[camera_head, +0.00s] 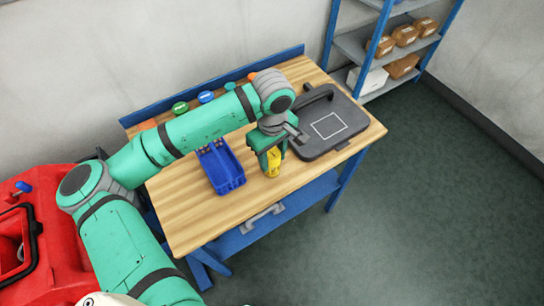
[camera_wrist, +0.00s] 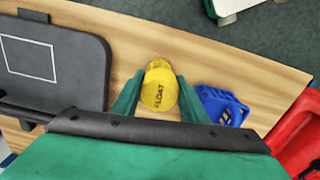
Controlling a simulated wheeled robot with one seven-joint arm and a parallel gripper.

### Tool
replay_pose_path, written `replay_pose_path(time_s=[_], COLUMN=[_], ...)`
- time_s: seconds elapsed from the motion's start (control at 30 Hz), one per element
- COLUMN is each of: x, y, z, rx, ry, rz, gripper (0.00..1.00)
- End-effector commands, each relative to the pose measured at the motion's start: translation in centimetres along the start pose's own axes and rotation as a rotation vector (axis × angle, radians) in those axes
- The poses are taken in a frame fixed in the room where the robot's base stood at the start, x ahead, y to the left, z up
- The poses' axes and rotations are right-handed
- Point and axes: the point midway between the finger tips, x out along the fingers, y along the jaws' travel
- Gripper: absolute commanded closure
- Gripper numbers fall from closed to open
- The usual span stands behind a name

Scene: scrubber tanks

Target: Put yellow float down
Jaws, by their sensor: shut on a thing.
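The yellow float (camera_head: 273,164) is a small yellow piece between the fingers of my gripper (camera_head: 266,156), above the front part of the wooden workbench (camera_head: 204,211). In the wrist view the float (camera_wrist: 159,88) shows the word FLOAT, and the green fingers of my gripper (camera_wrist: 162,100) press on both its sides. My gripper is shut on it. I cannot tell whether the float's lower end touches the bench top.
A blue bin (camera_head: 221,168) stands close left of the float. A dark grey case (camera_head: 329,124) lies to its right. Green and blue round items (camera_head: 206,97) sit at the bench's back. Bare wood lies in front. A shelf (camera_head: 357,45) stands behind right.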

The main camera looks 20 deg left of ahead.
Motion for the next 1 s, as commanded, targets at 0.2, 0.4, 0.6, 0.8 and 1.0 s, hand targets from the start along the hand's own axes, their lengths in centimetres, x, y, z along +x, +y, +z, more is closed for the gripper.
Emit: replay_pose_path(time_s=[0.2,0.4,0.6,0.8,1.0], x=[0.3,0.5,0.6,0.6,-0.6], y=[0.0,0.0,0.0,0.0,0.0], z=[0.0,0.0,0.0,0.0,0.0], rx=[0.0,0.0,0.0,0.0,0.0], ry=[0.0,-0.001,0.0,0.0,0.001], rz=[0.002,0.001,0.001,0.001,0.001], gripper=[1.0,1.0,0.41,0.41,0.41])
